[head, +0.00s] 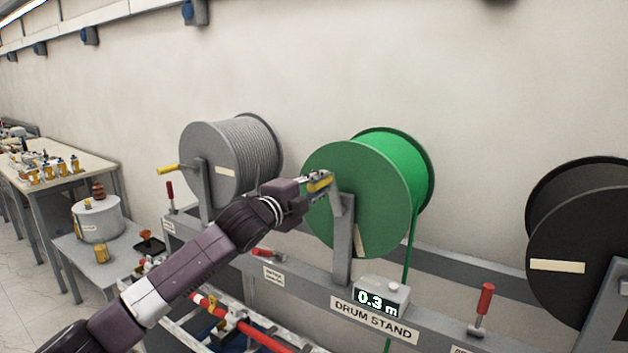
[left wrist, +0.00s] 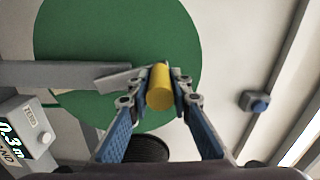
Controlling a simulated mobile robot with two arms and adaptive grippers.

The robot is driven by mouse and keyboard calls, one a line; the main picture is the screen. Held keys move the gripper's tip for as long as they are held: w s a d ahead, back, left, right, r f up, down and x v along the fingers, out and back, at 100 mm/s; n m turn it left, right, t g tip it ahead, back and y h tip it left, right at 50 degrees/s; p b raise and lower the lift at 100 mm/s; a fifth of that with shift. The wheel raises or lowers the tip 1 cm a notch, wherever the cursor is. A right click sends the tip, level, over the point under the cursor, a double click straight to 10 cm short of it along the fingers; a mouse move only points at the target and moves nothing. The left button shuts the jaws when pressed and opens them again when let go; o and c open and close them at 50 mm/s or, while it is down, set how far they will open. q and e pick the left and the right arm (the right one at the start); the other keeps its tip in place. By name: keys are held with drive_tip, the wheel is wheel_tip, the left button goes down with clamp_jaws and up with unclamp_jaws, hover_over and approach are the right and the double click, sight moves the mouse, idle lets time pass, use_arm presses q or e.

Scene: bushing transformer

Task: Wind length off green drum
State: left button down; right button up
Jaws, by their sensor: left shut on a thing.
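The green drum (head: 375,190) stands on the drum stand (head: 350,262), and a green strand (head: 410,245) hangs down from its right side. My left gripper (head: 318,184) is at the drum's hub side, shut on the yellow crank handle (left wrist: 160,88). In the left wrist view the handle sits between the two fingers, in front of the green drum face (left wrist: 90,30). The length counter (head: 382,298) below the drum reads 0.3 m. My right gripper is not in view.
A grey drum (head: 225,165) with its own yellow handle stands to the left, a black drum (head: 580,240) to the right. A bench (head: 70,172) with small parts is at far left.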

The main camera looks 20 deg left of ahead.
use_arm(q)
drive_tip(key=shift+s+d+r, duration=0.2)
drive_tip(key=shift+d+r, duration=0.1)
drive_tip(key=shift+d, duration=0.4)
drive_tip(key=c, duration=2.1)
unclamp_jaws()
drive_tip(key=o, duration=0.4)
drive_tip(key=shift+d, duration=0.25)
drive_tip(key=shift+c, duration=0.2)
drive_tip(key=shift+s+a+f, duration=0.2)
drive_tip(key=shift+a, duration=0.2)
drive_tip(key=shift+s+a, duration=0.15)
drive_tip(key=shift+s, duration=0.2)
drive_tip(key=v, duration=1)
drive_tip(key=shift+s, duration=0.45)
drive_tip(key=shift+r, duration=0.15)
